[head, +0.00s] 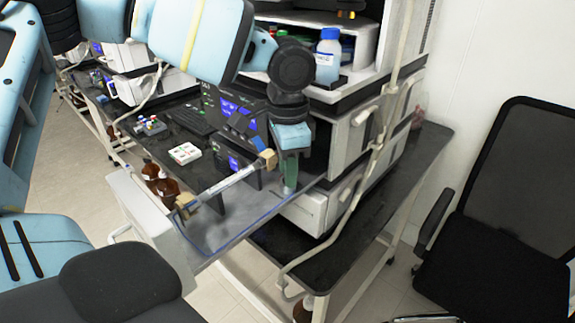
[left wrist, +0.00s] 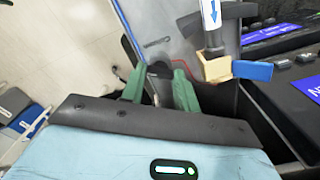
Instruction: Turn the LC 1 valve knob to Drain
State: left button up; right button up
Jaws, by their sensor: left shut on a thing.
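My left gripper (head: 290,188) reaches down at the right end of a clear column with tan end fittings (head: 228,180). In the left wrist view its green fingers (left wrist: 160,72) stand a short way apart, shut on a small dark piece between them, which looks like the valve knob (left wrist: 160,68). The knob is mostly hidden by the fingers, and its pointing direction and any Drain label cannot be read. The tan fitting with a blue tab (left wrist: 218,68) is just right of the fingers. My right gripper is out of view.
A grey-white instrument housing (head: 150,212) stands left of the column, with brown bottles (head: 167,187) behind it. A keyboard (head: 190,122) and blue-labelled black modules (head: 238,118) crowd the bench. An office chair (head: 505,200) stands at the right.

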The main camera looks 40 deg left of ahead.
pick_arm(q)
jog(key=n, duration=0.4)
jog(key=shift+n, duration=0.3)
jog(key=n, duration=0.3)
jog(key=shift+n, duration=0.4)
jog(key=n, duration=0.3)
jog(key=shift+n, duration=2.1)
jog(key=o, duration=1)
jog(key=shift+r, duration=3.95)
